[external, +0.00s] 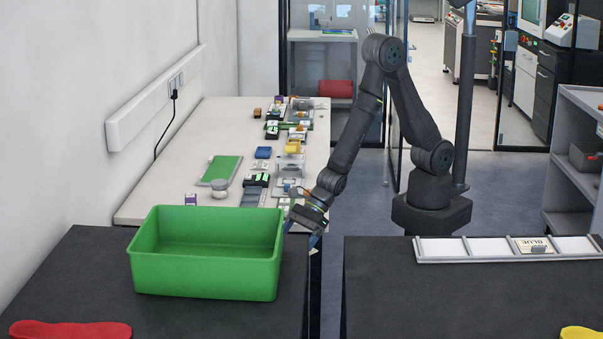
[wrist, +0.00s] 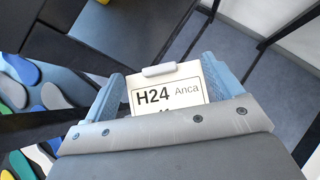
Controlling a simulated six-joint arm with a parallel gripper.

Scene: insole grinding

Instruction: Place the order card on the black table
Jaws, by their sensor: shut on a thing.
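The order card is white with "H24 Anca" printed on it. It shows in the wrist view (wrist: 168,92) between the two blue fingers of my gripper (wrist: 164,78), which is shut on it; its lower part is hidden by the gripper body. In the external view my gripper (external: 314,240) points down beside the right end of the green bin, and the card is too small to make out clearly. A black table (external: 80,270) is at the left and another black table (external: 440,300) at the right. My gripper is near the gap between them.
The green bin (external: 205,282) stands on the left table, with a red insole (external: 70,330) in front. The right table has a white compartment tray (external: 480,249) holding a "BLUE" card (external: 532,245), and a yellow insole (external: 578,333). Its middle is clear. A cluttered white bench (external: 150,200) lies behind.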

